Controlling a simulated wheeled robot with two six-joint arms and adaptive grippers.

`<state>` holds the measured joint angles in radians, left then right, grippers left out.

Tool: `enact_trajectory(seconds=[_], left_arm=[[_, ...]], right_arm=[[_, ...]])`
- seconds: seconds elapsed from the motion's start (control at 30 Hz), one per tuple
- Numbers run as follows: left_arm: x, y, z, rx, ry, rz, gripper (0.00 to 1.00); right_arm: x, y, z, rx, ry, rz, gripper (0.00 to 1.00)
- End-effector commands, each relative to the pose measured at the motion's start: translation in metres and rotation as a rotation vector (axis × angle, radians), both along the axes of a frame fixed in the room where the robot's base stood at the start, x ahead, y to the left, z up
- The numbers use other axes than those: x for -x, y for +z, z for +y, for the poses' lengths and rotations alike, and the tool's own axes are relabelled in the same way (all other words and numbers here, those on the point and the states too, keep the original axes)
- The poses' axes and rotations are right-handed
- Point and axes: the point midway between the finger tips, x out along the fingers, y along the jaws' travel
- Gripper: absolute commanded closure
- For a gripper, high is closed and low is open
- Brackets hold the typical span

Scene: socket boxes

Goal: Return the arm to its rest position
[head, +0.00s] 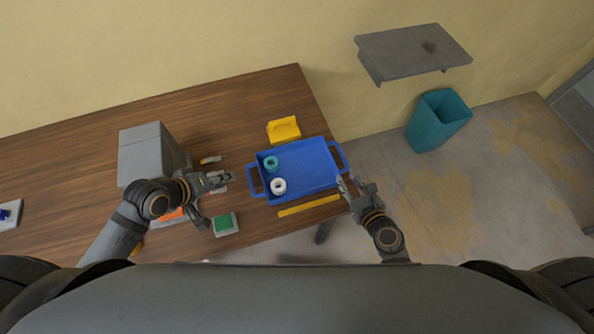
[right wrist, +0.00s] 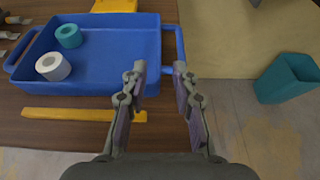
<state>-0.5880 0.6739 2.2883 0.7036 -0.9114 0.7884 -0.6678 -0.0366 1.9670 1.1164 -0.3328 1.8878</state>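My right gripper (head: 350,186) is open and empty beside the right handle of the blue tray (head: 312,168). In the right wrist view its two fingers (right wrist: 158,70) stand apart, with the end of the tray handle beyond them; I cannot tell whether they touch it. My left gripper (head: 222,183) is left of the tray, over the table, near a small grey piece; whether its fingers are open or shut is unclear. A teal roll (head: 271,163) and a white roll (head: 279,186) sit in the left part of the tray.
The wooden table (head: 230,100) holds a grey box (head: 150,150), a yellow block (head: 284,129), a yellow bar (head: 309,206) and a green-topped box (head: 225,223). A teal bin (head: 437,120) stands on the floor at right. A grey shelf (head: 412,52) is on the wall.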

Motion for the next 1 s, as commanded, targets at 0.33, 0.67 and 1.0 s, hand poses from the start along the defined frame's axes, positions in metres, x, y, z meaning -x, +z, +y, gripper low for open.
enact_trajectory(seconds=[0.33,0.67,1.0], left_arm=[[0.0,0.0,0.0,0.0,0.0,0.0,0.65],[0.0,0.0,0.0,0.0,0.0,0.0,0.65],[0.0,0.059,0.0,0.0,0.0,0.0,0.65]], right_arm=[[0.012,0.006,-0.004,0.0,0.001,-0.001,0.72],[0.012,0.006,-0.004,0.0,0.001,-0.001,0.72],[0.012,0.065,-0.004,0.001,0.0,-0.001,0.72]])
